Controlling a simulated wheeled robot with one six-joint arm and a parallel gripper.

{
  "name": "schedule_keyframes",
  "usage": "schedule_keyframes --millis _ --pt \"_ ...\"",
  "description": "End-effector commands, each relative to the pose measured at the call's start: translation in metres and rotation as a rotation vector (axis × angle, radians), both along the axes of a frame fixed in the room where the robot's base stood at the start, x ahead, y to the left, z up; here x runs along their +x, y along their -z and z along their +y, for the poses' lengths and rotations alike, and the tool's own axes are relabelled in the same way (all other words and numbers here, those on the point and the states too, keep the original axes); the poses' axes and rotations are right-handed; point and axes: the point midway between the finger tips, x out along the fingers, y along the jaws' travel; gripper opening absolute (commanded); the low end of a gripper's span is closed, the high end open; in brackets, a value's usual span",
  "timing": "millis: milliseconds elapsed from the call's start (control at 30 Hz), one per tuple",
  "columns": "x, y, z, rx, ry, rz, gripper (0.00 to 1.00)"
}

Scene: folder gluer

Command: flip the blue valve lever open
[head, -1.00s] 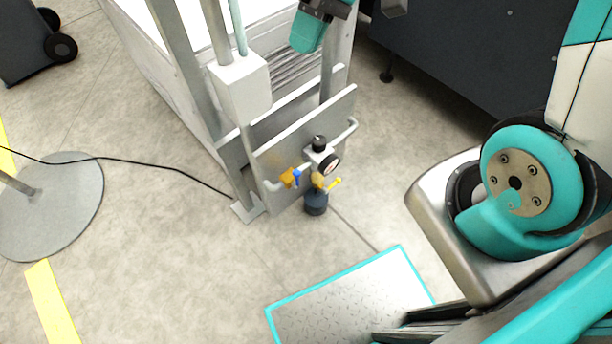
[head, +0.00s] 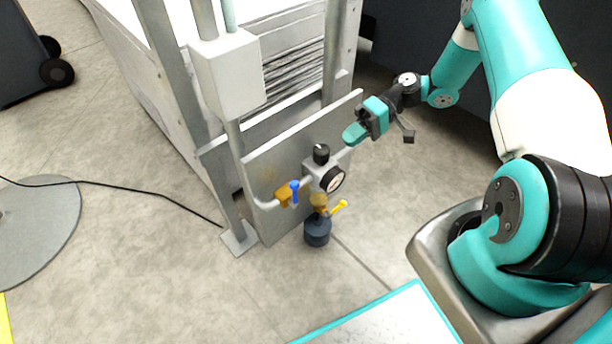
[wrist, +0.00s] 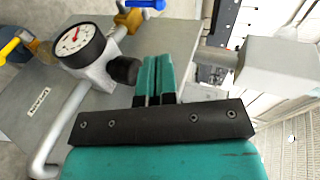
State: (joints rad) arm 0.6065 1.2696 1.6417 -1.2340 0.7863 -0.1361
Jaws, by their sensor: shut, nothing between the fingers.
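The blue valve lever (head: 294,191) sits on a brass valve body (head: 284,196) at the left of the pipe assembly on a grey panel (head: 268,160). In the head view it points roughly upright, across the pipe. In the wrist view the blue lever (wrist: 146,4) shows at the top edge, partly cut off, with the brass body (wrist: 130,20) beside it. My gripper (head: 352,136) is to the right of and above the lever, apart from it. Its teal fingers (wrist: 155,78) are together and empty, near the black regulator knob in the wrist view.
A pressure gauge (head: 333,179) and a black knob (head: 321,153) stand between the lever and my gripper. A yellow lever (head: 339,207) and a dark bowl (head: 317,231) hang below. A grey box (head: 228,72) on a post stands at the upper left. The floor in front is clear.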

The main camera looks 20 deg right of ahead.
Motion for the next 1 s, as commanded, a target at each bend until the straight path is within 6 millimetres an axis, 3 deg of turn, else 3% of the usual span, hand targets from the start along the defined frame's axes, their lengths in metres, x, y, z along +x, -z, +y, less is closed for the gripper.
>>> schedule_keyframes --millis 267,700,1000 --pt "-0.003 0.008 0.017 0.000 -0.003 0.003 0.00" --pt "-0.016 0.044 0.099 0.000 -0.005 0.003 0.00" --pt "-0.020 0.055 0.126 -0.002 -0.001 0.002 0.00"
